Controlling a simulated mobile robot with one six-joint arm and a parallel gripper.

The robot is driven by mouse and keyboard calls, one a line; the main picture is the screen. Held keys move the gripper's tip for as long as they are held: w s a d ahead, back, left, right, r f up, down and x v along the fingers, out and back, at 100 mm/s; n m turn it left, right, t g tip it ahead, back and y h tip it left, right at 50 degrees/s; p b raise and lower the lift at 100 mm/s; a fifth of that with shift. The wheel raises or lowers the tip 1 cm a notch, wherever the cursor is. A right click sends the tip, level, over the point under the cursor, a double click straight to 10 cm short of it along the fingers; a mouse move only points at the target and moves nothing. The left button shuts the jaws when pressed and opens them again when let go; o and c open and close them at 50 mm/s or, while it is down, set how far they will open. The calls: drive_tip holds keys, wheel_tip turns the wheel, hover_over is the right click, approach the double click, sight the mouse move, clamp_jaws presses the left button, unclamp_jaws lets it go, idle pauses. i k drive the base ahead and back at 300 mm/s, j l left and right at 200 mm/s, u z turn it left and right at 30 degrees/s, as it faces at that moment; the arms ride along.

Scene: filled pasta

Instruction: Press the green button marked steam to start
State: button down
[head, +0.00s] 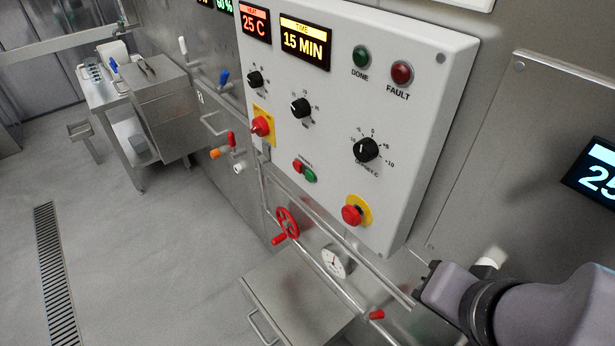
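A small green button (310,175) sits low on the white control panel (425,110), just right of a small red button (298,164). The label above the pair is too small to read surely. A green round lamp (361,56) marked DONE is higher on the panel. My gripper (423,284) is at the lower right, beyond the panel's lower right corner and apart from the green button. Its dark fingers point left; whether they are open or shut does not show. Nothing covers the green button.
A red emergency button (352,215) on a yellow disc, black knobs (366,149) and a red switch (261,126) stick out of the panel. Below are a red handwheel (287,223), pipes, a gauge (334,261) and a steel box (295,300).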

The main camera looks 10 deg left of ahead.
sight(309, 177)
drive_tip(key=k+j, duration=0.2)
drive_tip(key=j, duration=0.2)
drive_tip(key=k+j, duration=0.15)
drive_tip(key=j, duration=0.25)
drive_tip(key=k+j, duration=0.2)
drive_tip(key=j, duration=0.2)
drive_tip(key=k+j, duration=0.2)
drive_tip(key=j, duration=0.2)
